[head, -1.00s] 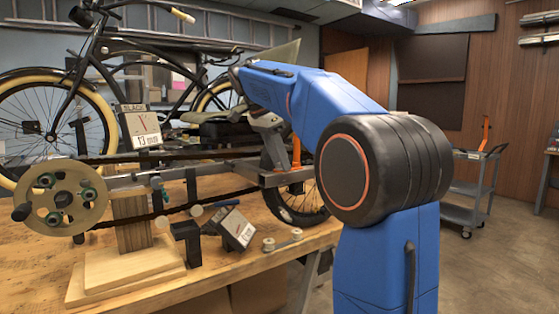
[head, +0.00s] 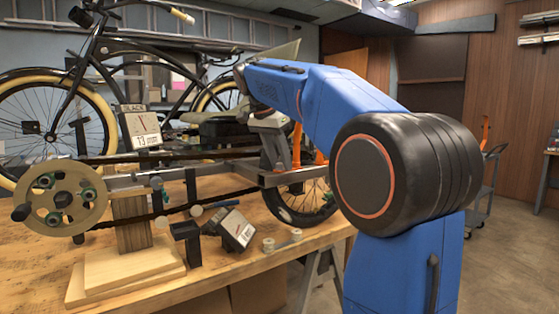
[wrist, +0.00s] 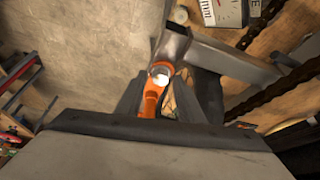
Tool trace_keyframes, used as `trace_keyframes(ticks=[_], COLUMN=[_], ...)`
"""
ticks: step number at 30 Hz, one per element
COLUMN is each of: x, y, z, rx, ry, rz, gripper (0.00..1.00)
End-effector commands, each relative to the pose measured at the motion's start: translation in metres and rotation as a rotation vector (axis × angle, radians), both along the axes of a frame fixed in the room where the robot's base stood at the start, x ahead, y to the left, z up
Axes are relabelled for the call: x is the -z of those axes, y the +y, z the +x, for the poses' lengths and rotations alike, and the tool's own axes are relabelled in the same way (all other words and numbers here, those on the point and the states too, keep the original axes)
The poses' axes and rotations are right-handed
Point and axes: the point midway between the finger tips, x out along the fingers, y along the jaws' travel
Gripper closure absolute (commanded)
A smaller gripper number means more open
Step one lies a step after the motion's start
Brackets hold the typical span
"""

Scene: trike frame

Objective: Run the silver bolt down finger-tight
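In the wrist view a bright silver round end, which looks like the silver bolt (wrist: 161,72), sits in the ring of an orange part (wrist: 152,95) beside the grey metal frame (wrist: 230,62). My gripper (wrist: 166,80) has its dark fingers on either side of this orange ring. I cannot tell whether they touch the bolt or stand clear of it. In the head view my gripper (head: 275,160) points down at the right end of the trike frame (head: 225,180), near orange upright parts (head: 297,143). The bolt cannot be made out there.
A spoked wheel (head: 300,205) is below the frame's right end. A wooden disc (head: 62,200) and a wooden block (head: 132,235) stand at the left of the bench. A dial box (head: 238,230) lies in front. A bicycle stands behind.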

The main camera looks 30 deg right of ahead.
Motion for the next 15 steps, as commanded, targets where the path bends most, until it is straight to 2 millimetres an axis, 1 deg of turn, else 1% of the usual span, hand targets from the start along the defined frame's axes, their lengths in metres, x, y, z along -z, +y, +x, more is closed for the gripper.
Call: trace_keyframes(ticks=[2, 3, 5, 6, 11, 15], x=[0.0, 0.0, 0.0, 0.0, 0.0003, 0.0004], y=[0.0001, 0.0001, 0.0001, 0.0001, 0.0, 0.0001], z=[0.0001, 0.0002, 0.0002, 0.0, -0.0004, 0.0001], rx=[0.001, 0.001, 0.001, 0.001, 0.007, 0.088], ry=[0.0, 0.001, 0.001, 0.001, 0.002, 0.004], rz=[0.0, 0.0, 0.0, 0.0, 0.0, -0.001], gripper=[0.66, 0.68, 0.83, 0.87, 0.87, 0.87])
